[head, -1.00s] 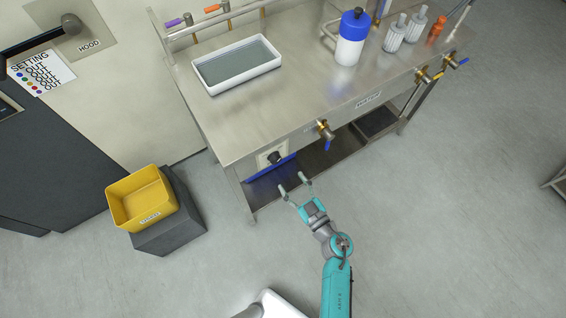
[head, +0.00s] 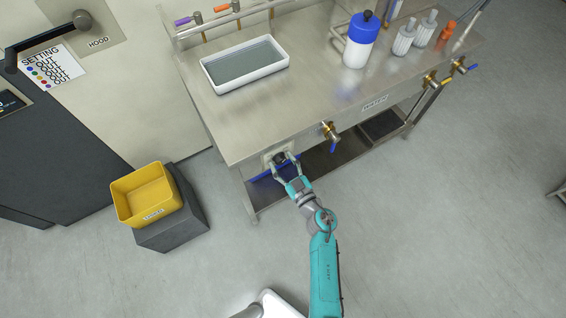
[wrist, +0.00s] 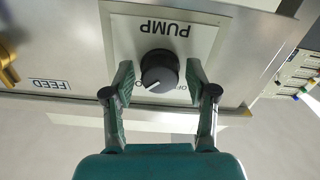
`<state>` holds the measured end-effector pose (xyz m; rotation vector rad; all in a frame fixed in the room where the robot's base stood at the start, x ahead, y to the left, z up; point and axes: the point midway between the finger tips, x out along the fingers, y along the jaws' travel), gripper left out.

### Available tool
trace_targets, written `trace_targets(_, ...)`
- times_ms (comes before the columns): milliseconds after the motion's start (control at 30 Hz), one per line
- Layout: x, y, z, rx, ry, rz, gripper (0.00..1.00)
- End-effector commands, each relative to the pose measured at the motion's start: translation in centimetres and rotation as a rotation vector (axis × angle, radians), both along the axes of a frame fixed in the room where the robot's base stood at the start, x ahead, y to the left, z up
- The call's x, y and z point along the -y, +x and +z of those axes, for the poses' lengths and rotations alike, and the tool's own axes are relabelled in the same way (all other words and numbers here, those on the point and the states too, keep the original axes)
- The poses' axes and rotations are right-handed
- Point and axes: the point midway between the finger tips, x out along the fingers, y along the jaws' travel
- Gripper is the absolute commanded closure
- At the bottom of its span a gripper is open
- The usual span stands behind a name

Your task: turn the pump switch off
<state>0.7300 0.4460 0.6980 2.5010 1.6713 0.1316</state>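The pump switch is a round black knob (wrist: 159,71) with a white pointer line, on a pale plate (wrist: 200,38) marked PUMP, which appears upside down in the wrist view. The pointer line runs toward the lower left there; part of an "OF" label shows beside the knob, the rest hidden by a finger. My gripper (wrist: 157,84) is open, with one finger on each side of the knob and a gap showing on both sides. In the head view my gripper (head: 285,168) is at the plate below the bench's front edge, partly covering the knob (head: 280,158).
The steel bench (head: 240,130) carries a white tray (head: 246,85) and a blue-capped bottle (head: 357,50). A brass valve (head: 330,130) sits on its front, right of my gripper. A yellow bin (head: 147,194) stands on a dark block at left.

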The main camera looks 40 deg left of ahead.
Motion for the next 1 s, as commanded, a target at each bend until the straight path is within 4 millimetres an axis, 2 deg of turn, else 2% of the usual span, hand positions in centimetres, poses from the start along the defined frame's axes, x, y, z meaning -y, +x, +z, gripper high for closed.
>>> trace_targets(33, 0.01, 0.0, 0.0, 0.0, 0.0, 0.0, 0.62)
trace_targets(167, 0.02, -0.01, 0.0, 0.0, 0.0, 0.0, 0.95)
trace_targets(200, 0.02, -0.01, 0.0, 0.0, 0.0, 0.0, 0.97)
trace_targets(567, 0.03, 0.0, -0.01, 0.049, -0.02, 0.0, 0.97)
trace_targets(1000, 0.07, 0.06, 0.01, 0.363, -0.15, 0.0, 0.97)
